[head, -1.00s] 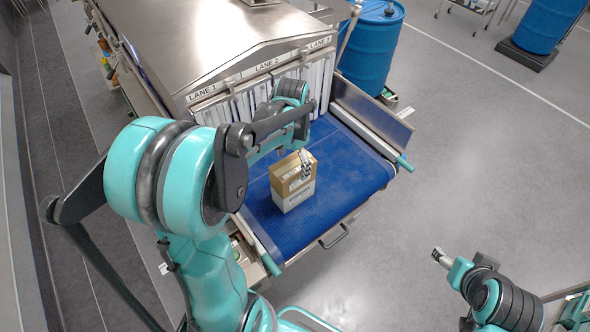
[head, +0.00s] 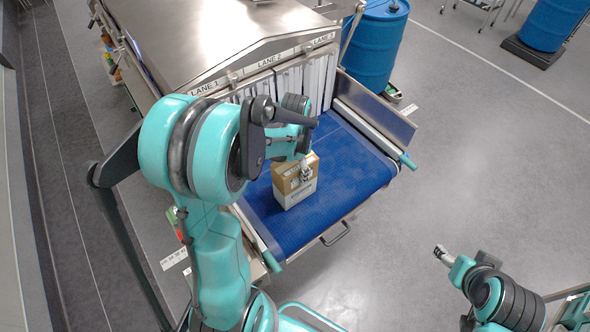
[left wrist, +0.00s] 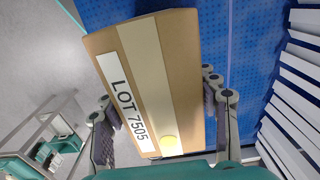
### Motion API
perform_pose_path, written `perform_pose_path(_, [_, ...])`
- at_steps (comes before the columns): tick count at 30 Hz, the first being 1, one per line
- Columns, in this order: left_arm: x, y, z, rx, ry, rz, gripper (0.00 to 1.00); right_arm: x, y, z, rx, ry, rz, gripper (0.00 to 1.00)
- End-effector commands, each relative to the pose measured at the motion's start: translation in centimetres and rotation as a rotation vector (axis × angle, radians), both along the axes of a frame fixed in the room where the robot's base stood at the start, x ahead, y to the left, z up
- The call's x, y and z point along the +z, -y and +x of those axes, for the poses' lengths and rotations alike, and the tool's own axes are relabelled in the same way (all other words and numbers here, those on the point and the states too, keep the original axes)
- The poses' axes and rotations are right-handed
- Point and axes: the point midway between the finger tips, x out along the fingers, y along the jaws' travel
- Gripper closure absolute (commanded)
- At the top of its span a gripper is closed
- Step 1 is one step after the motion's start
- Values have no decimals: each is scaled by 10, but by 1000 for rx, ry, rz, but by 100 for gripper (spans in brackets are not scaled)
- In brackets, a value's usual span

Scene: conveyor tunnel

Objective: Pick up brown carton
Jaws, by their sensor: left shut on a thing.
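The brown carton (head: 283,183) stands on the blue conveyor belt in front of the lane curtains; its lower side looks pale. In the left wrist view the carton (left wrist: 183,60) carries a white label reading LOT 7505, a paler tape strip and a yellow dot. I cannot tell whether the carton is clear of the belt. My right gripper (head: 441,254) is far right, away from the belt, too small to read.
A metal tunnel (head: 225,40) with white strip curtains (head: 318,80) and lane signs stands behind the belt (head: 350,165). Side rails edge the belt, with a handle (head: 336,235) at its front. A blue drum (head: 375,48) stands behind right. The floor to the right is open.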

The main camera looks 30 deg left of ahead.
Motion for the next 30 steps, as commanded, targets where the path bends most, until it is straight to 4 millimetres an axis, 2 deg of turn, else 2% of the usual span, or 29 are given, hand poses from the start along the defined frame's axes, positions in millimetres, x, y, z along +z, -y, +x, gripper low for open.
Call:
perform_pose_path(5, [1,0,0,0,0,0,88,0,0,0,0,0,0,36])
perform_pose_path(10, [11,0,0,0,0,0,88,0,0,0,0,0,0,36])
perform_pose_path(16, [46,0,-3,0,0,0,88,1,0,0,0,0,0,36])
perform_pose_path(24, [78,10,-61,0,0,0,88,2,0,0,0,0,0,36])
perform_pose_path(30, [97,15,-93,0,0,0,88,5,0,0,0,0,0,36])
